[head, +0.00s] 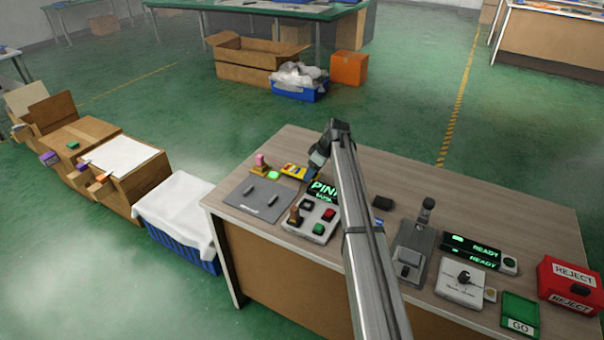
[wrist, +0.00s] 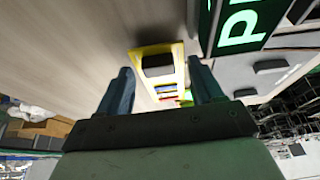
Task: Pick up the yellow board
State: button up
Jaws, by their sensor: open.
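The yellow board (head: 293,170) lies near the back left of the wooden table, with small dark and coloured parts on its top. My gripper (wrist: 160,82) is open and empty. Its two fingers are on either side of the near end of the board, and I cannot tell whether they touch it. In the head view my gripper (head: 314,170) is just right of the board, partly hidden by my arm.
A control box (head: 315,216) with a green-lit display stands close to the right of the board. A grey plate (head: 258,199) lies in front of it, and a pink-topped stamp (head: 260,163) stands left of it. A lever fixture (head: 412,250) and a red reject box (head: 570,284) are further right.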

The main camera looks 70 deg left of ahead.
jog(key=shift+c, duration=0.3)
jog(key=c, duration=0.6)
jog(key=shift+r, duration=0.15)
